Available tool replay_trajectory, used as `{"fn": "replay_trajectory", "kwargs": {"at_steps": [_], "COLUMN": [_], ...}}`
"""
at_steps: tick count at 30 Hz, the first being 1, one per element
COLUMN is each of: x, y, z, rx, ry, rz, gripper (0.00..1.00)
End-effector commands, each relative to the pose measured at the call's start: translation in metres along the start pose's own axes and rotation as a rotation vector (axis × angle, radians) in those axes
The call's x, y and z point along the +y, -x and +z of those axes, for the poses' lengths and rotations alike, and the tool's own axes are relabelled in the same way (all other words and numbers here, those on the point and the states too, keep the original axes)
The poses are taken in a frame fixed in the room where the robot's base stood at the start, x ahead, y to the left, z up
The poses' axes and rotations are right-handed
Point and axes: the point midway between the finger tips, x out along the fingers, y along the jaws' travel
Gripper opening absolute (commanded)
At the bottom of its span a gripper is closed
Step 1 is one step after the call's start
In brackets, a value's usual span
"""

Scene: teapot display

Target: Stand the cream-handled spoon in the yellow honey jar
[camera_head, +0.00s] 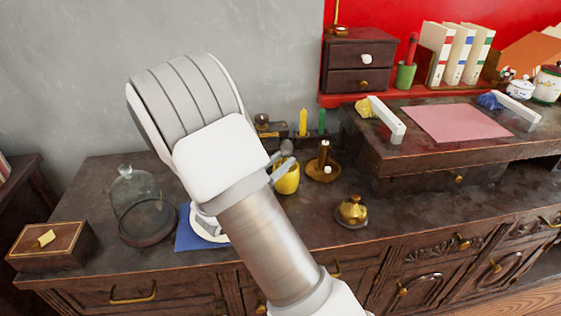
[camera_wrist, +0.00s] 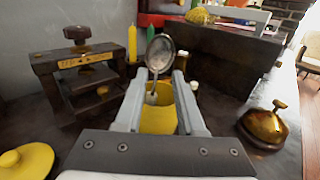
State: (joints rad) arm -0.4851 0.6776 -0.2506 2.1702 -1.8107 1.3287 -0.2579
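The yellow honey jar (camera_head: 289,183) stands on the dark sideboard, partly hidden by my arm in the head view. In the wrist view the jar (camera_wrist: 158,120) shows between my fingers. The spoon stands bowl up at the jar, slightly tilted; its grey metal bowl (camera_wrist: 160,52) rises above the jar and its pale handle (camera_wrist: 152,98) runs down into the jar's mouth. The spoon's bowl (camera_head: 287,147) also shows in the head view. My gripper (camera_wrist: 161,77) is open, its two fingers apart on either side of the spoon, with no visible grip on it.
A dark wooden press (camera_wrist: 85,75) stands left of the jar, and a brass bell (camera_wrist: 264,126) stands to the right. A yellow lid-like piece (camera_wrist: 27,160) lies at lower left. A candle holder (camera_head: 324,168) is close behind the jar. A glass dome (camera_head: 135,195) stands left.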

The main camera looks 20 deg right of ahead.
Motion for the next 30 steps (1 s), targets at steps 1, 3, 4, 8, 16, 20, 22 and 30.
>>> {"fn": "replay_trajectory", "kwargs": {"at_steps": [1,3,4,8,16,20,22,30], "x": [0.000,0.000,0.000,0.000,0.001,0.002,0.002,0.001], "y": [0.000,0.000,0.000,0.000,0.028,0.060,0.077,0.140], "z": [0.000,0.000,0.000,0.000,0.002,0.003,0.003,0.002], "rx": [0.000,0.000,0.000,0.000,0.001,0.001,0.001,0.001], "ry": [0.000,0.000,0.000,0.000,0.002,0.003,0.002,0.002], "rz": [0.000,0.000,0.000,0.000,0.005,0.007,0.006,0.005], "gripper": [0.41,0.41,0.41,0.41,0.41,0.41,0.41,0.41]}}
